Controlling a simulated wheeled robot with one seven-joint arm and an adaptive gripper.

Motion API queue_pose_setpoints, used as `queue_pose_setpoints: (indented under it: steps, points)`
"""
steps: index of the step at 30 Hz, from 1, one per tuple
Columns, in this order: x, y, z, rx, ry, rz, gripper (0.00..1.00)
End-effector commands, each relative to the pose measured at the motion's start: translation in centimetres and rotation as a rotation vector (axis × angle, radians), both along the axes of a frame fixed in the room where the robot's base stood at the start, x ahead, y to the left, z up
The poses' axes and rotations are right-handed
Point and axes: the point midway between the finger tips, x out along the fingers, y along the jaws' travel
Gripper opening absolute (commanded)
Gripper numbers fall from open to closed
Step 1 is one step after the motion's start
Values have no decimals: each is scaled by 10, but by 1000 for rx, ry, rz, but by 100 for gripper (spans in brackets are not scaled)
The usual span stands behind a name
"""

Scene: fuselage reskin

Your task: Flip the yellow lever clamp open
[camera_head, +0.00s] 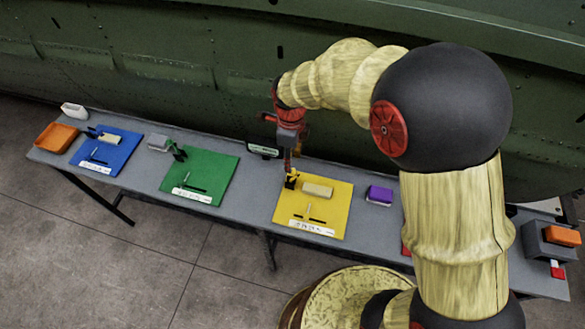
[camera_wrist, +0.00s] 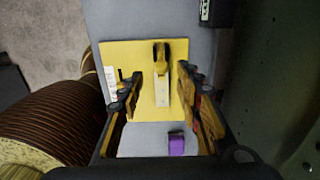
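The yellow lever clamp (camera_head: 291,181) stands on the yellow board (camera_head: 331,222) near its back left corner, beside a cream block (camera_head: 318,190). In the wrist view the clamp (camera_wrist: 161,58), with yellow and black parts, is in line with the cream block (camera_wrist: 162,93). My gripper (camera_head: 287,167) points down just over the clamp in the head view. In the wrist view my gripper (camera_wrist: 160,72) is open, its two fingers well apart on either side of the clamp and block, with nothing held. I cannot tell whether the fingers touch the clamp, nor the lever's exact position.
A blue board (camera_head: 104,151) and a green board (camera_head: 201,177) lie to the left on the grey table (camera_head: 240,216). A purple block (camera_head: 380,194) lies to the right. The green fuselage wall (camera_head: 210,60) rises behind the table. A small dark device (camera_head: 263,149) sits near the back edge.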

Motion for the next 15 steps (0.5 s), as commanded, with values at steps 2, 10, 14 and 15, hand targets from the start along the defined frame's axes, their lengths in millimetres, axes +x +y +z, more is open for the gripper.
queue_pose_setpoints:
  steps: [2,10,14,15]
  points:
    - [-1,-1,-15,-1,3,-1,35]
    - [0,0,-50,0,1,-2,35]
    - [0,0,-57,1,0,-2,35]
    - [0,0,-58,1,0,-2,35]
